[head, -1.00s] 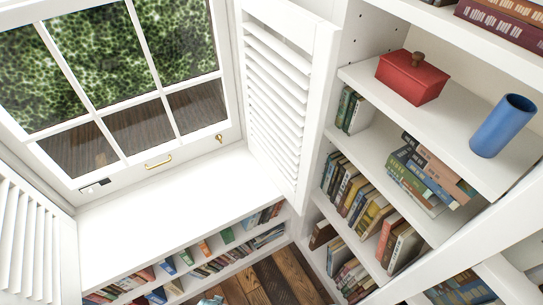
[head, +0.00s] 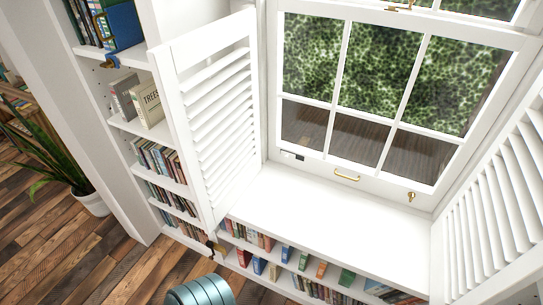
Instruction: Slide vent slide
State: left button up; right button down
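A small white and black fitting (head: 292,156), which looks like the vent slide, sits on the bottom rail of the white window sash (head: 385,181), near its left end. It is too small here to tell its slide position. A brass handle (head: 347,177) is to its right on the same rail, and a brass latch (head: 411,197) is farther right. Neither gripper shows in the head view. A rounded teal ribbed part at the bottom edge may belong to my arm.
A white window seat (head: 330,207) lies clear below the window, with bookshelves under it. An open louvered shutter (head: 215,120) stands left of the window, another (head: 490,195) right. A bookcase and a potted plant (head: 93,203) are at left, beside open plank floor (head: 75,250).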

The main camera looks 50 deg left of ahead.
aim_at(287, 154)
jog(key=u, duration=1.6)
